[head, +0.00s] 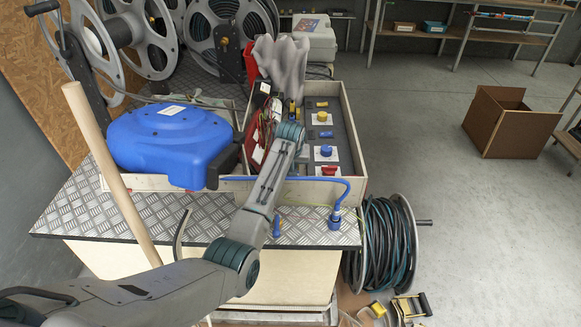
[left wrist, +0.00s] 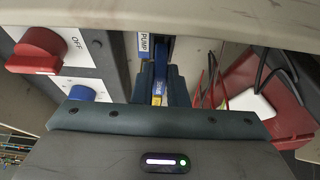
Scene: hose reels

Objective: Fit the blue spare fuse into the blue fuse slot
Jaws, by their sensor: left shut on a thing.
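My left gripper (head: 294,112) reaches into the open box with the control panel. In the left wrist view my left gripper (left wrist: 160,84) is shut on a narrow blue piece (left wrist: 158,88), which looks like the blue spare fuse and has yellow below it. A label reading PUMP (left wrist: 144,46) lies just beyond the fingers, with a blue strip (left wrist: 178,82) beside them. The fingers hide much of this area, so I cannot tell whether the fuse touches a slot. In the head view the arm and gripper hide the fuse. My right gripper is not in view.
The panel carries a red knob (head: 329,170), a blue knob (head: 326,151) and a yellow knob (head: 321,117). The box wall (head: 353,140) stands close around. A blue reel case (head: 165,140) is left of the arm. Thin wires (left wrist: 212,84) and a red bin (left wrist: 285,105) are near the gripper.

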